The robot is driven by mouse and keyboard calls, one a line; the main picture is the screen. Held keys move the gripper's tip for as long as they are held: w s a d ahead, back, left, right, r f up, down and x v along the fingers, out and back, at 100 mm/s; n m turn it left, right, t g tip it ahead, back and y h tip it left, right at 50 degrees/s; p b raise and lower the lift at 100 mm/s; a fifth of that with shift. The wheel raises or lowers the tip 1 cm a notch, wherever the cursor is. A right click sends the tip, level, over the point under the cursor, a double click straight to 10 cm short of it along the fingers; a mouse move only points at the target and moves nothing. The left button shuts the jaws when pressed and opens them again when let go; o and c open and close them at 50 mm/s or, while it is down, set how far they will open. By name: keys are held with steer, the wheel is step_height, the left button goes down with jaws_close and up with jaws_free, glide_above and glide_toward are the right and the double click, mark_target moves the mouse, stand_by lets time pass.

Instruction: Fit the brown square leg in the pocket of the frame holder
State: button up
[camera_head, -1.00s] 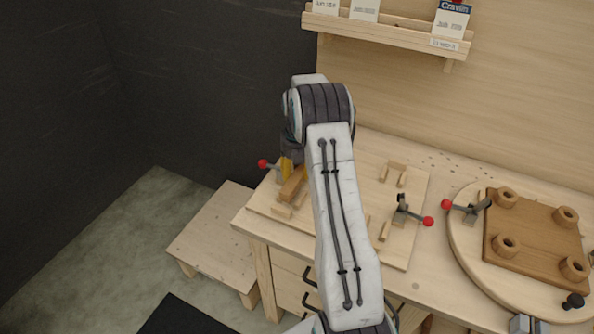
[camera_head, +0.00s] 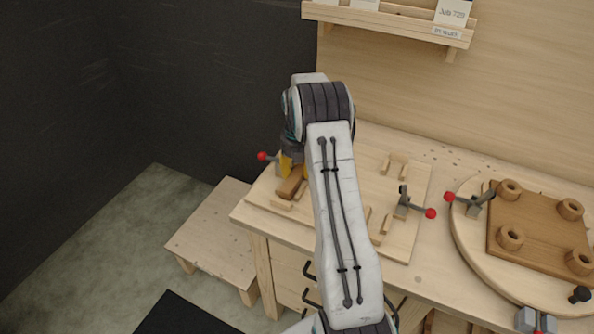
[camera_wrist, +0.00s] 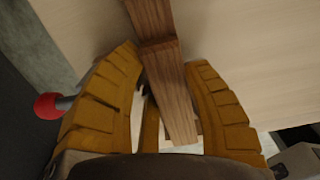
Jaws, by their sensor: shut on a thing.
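The brown square leg (camera_head: 291,183) is at the left end of the frame holder (camera_head: 412,185), a pale board with small wooden blocks on the bench. My gripper (camera_head: 291,170) has yellow fingers and is shut on the leg. In the wrist view the leg (camera_wrist: 172,95) runs between the fingers of my gripper (camera_wrist: 161,58) and on past their tips, with a step in its surface. My arm hides the middle of the holder. I cannot tell whether the leg sits in a pocket or above it.
Red-knobbed clamps stand at the holder's left (camera_head: 263,156) and right (camera_head: 404,205). A round turntable (camera_head: 466,250) at the right carries a brown seat panel (camera_head: 535,225) with several round sockets. A low wooden step (camera_head: 208,225) stands left of the bench. A shelf (camera_head: 400,27) hangs behind.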

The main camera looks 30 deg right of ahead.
steer(key=shift+s+a+f, duration=0.1)
steer(key=shift+s+f, duration=0.1)
steer(key=shift+f, duration=0.25)
steer(key=o, duration=1.3)
